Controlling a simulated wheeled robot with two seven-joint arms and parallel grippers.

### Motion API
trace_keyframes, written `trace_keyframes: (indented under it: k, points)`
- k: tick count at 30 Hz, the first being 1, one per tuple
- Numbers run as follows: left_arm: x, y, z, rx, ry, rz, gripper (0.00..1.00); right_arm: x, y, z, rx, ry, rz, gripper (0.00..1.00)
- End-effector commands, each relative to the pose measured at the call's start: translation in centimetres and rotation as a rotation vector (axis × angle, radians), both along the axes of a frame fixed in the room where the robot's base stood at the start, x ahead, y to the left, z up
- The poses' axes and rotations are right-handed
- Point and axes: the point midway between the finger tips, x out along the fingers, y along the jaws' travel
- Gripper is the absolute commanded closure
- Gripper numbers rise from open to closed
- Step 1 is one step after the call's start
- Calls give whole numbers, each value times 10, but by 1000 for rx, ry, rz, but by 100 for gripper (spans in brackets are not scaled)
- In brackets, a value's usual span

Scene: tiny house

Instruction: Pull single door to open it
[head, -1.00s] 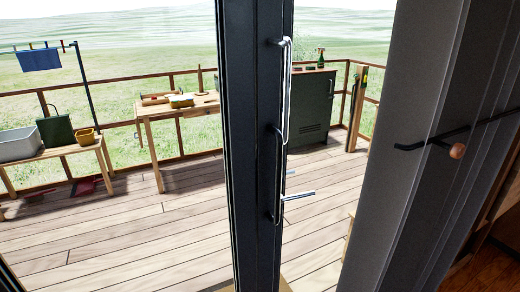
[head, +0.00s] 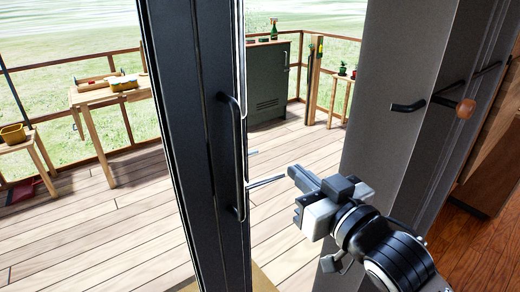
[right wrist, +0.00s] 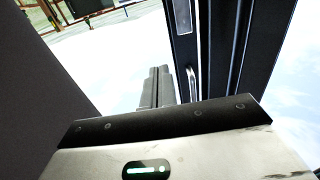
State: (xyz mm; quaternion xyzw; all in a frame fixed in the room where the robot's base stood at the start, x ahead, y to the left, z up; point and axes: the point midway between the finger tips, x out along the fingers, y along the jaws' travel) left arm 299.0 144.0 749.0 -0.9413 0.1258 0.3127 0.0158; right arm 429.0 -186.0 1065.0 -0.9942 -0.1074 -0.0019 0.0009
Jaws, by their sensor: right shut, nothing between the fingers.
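The single door (head: 183,140) has a dark frame and stands in the left middle of the head view. It has a long vertical pull handle (head: 238,150) and a thin metal lever (head: 266,181) sticking out to the right. My right gripper (head: 291,172) is shut and empty, with its fingertips just right of the lever's end; I cannot tell whether they touch. In the right wrist view the closed fingers (right wrist: 157,85) point toward the dark door frame (right wrist: 222,50), left of a metal handle (right wrist: 192,83). My left gripper is not in view.
A grey wall panel (head: 390,100) with a dark hook-like bar (head: 408,107) and a round wooden knob (head: 465,109) stands at right. Open deck floor (head: 290,225) shows between door and panel. A green cabinet (head: 267,80) and wooden table (head: 100,92) stand outside.

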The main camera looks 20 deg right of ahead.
Motion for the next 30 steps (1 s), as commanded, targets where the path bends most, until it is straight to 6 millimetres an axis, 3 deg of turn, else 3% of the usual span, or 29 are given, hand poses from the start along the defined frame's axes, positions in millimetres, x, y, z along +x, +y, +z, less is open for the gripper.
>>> trace_keyframes:
  k: [5,11,13,21,30]
  points:
    - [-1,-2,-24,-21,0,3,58,11,2,-7,3,-8,-1,100]
    - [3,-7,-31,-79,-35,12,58,22,5,-8,-2,-8,1,100]
    - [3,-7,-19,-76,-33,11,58,39,8,1,-1,2,-1,100]
    - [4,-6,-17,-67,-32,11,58,96,21,1,-2,3,-1,100]
    - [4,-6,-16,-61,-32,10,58,130,29,-1,-3,3,1,100]
